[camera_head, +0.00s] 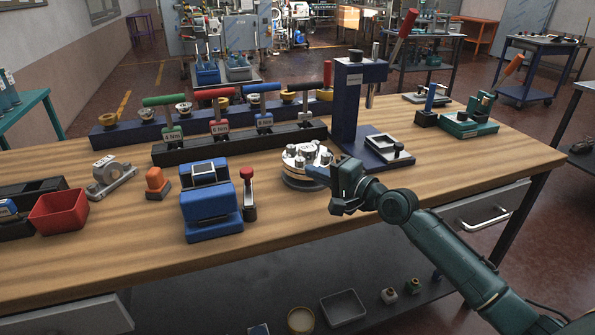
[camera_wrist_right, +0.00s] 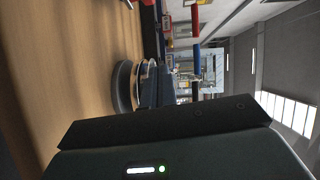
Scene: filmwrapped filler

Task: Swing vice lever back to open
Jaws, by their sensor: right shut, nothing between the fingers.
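The blue vice (camera_head: 211,212) stands near the front edge of the wooden bench in the head view. Its lever (camera_head: 249,190), dark with a red knob, stands roughly upright at the vice's right side. My right gripper (camera_head: 318,173) is to the right of the lever and apart from it, with its fingers pointing left. It is shut and empty, close beside a round metal fixture (camera_head: 303,155). The fixture's dark round base also shows in the right wrist view (camera_wrist_right: 122,88). I cannot make out the lever there. My left gripper is not in view.
A red bin (camera_head: 59,211), an orange-topped piece (camera_head: 156,181) and a metal bearing block (camera_head: 113,177) lie left of the vice. A rack of coloured T-handled tools (camera_head: 240,143) and a dark blue press (camera_head: 347,115) stand behind. The front bench strip right of the lever is clear.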

